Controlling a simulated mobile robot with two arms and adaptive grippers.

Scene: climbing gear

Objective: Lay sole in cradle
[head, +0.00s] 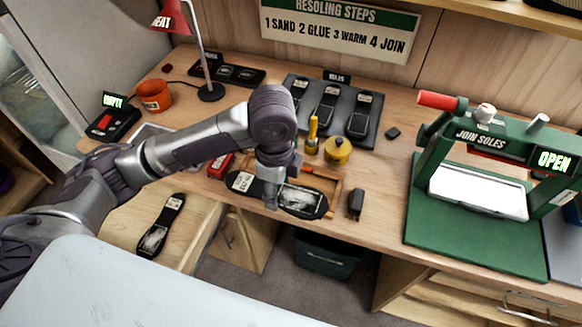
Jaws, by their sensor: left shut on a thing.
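My left gripper (271,200) comes down from above and is shut on a black sole (304,203). The sole has a pale label at its left end and a scuffed grey patch toward its right end; the gripper hides its middle. The sole lies across the front of a wooden frame (335,186), which looks like the cradle. The sole and gripper hide part of the frame, and I cannot tell whether the sole rests in it or is held just above. My right gripper is not in view.
Another sole (154,238) lies in an open drawer at the left. The green press (420,195), marked OPEN, stands at the right.

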